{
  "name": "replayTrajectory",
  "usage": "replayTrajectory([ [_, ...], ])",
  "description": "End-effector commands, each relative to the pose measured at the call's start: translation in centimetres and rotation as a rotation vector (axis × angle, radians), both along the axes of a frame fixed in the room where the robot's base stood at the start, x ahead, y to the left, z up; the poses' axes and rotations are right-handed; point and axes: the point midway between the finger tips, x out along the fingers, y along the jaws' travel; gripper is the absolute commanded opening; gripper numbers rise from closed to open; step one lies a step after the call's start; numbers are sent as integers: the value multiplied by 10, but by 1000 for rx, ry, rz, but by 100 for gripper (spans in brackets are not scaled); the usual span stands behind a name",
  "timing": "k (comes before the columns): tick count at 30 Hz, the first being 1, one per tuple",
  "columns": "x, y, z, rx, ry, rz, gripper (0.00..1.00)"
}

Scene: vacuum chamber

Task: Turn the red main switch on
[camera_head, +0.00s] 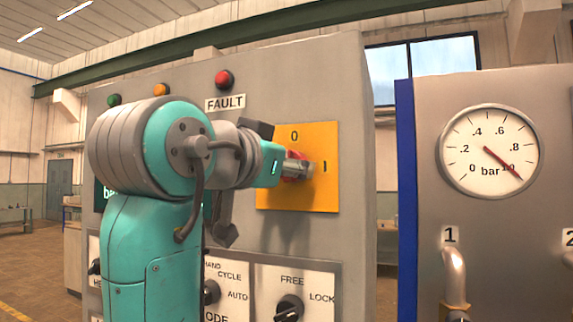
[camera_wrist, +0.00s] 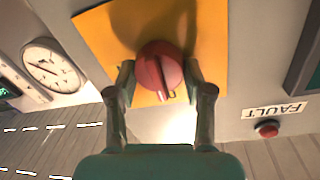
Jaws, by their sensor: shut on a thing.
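The red main switch (camera_head: 296,166) is a round knob on a yellow plate (camera_head: 325,190) marked 0 at the top and I at the right. In the wrist view, which is upside down, the red knob (camera_wrist: 161,70) shows with its raised ridge pointing roughly at the 0 mark. My gripper (camera_wrist: 158,76) is shut on the knob, one finger on each side of it. In the head view, my gripper (camera_head: 285,167) reaches the knob from the left and covers part of it.
A red FAULT lamp (camera_head: 223,79) sits up left of the plate. Rotary selectors marked MODE (camera_head: 211,292) and FREE/LOCK (camera_head: 289,308) are below. A pressure gauge (camera_head: 490,150) is on a separate cabinet at the right, past a gap.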

Motion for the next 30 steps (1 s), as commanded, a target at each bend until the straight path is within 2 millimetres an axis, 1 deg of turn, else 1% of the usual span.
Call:
replayTrajectory([
  [8,0,0,1,152,-63,1,17],
  [30,-1,-2,1,797,-326,2,17],
])
